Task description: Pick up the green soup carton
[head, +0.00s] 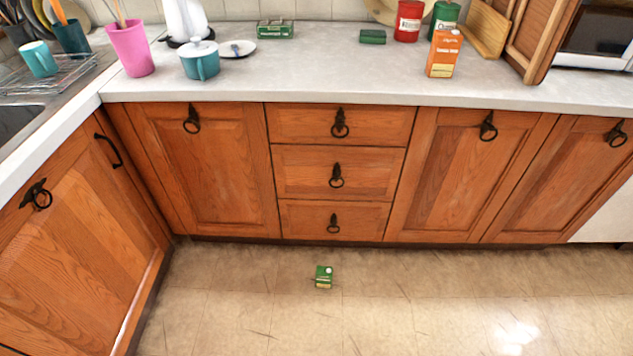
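A small green carton (324,277) with a white round spot near its top and a paler label stands on the tiled floor, in front of the middle drawers. It looks like the green soup carton, but its print is too small to read. Neither of my grippers is in the head view, and nothing is seen touching the carton.
Wooden cabinets (205,170) and drawers line the back and left. On the counter (300,70) stand an orange carton (443,54), a green box (275,30), a teal pot (200,64) and a pink cup (130,48). The floor around the green carton is clear.

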